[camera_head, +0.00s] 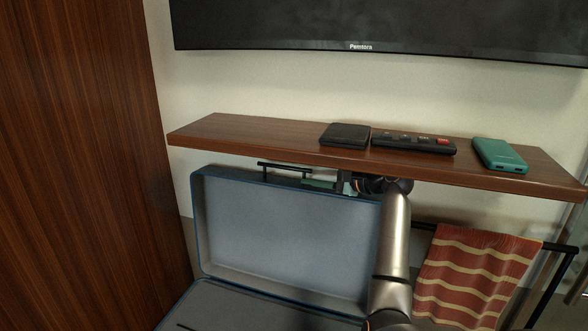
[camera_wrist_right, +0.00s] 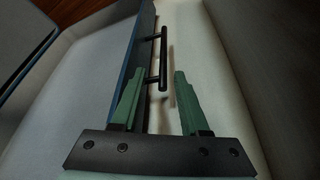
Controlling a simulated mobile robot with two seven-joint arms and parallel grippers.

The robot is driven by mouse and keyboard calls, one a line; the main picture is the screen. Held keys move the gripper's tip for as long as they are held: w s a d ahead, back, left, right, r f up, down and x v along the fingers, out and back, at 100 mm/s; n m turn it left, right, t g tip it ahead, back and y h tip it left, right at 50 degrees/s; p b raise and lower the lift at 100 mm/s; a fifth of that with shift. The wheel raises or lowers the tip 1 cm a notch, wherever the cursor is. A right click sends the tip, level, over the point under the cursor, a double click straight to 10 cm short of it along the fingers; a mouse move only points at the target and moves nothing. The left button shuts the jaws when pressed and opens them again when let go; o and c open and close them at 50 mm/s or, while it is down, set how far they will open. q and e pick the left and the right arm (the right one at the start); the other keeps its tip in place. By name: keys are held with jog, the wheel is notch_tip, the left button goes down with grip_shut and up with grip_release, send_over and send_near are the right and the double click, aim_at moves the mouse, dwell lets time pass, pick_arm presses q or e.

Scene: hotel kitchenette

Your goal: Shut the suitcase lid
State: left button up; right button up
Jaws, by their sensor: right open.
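The blue suitcase stands open, its grey-lined lid (camera_head: 285,235) raised nearly upright above the base (camera_head: 235,305), which is cut off by the bottom of the head view. A black handle (camera_head: 283,167) shows at the lid's top edge; it also shows in the right wrist view (camera_wrist_right: 163,58). My right gripper (camera_head: 320,186) is at the lid's top edge, partly hidden by the lid and its own wrist. In the wrist view its green fingers (camera_wrist_right: 158,85) are open, with the lid's edge by the left finger and the handle just ahead. I cannot tell whether they touch. My left gripper is out of view.
A wooden shelf (camera_head: 230,134) sits just above my right wrist, holding a black wallet-like item (camera_head: 345,135), a remote (camera_head: 413,143) and a green power bank (camera_head: 499,155). A striped towel (camera_head: 465,275) hangs on a rail at right. A wooden panel (camera_head: 80,170) closes the left.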

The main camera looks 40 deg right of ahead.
aim_at(298, 169)
jog(key=x, duration=0.6)
jog(key=shift+r, duration=0.3)
jog(key=shift+c, duration=0.2)
grip_shut()
dwell(0.9)
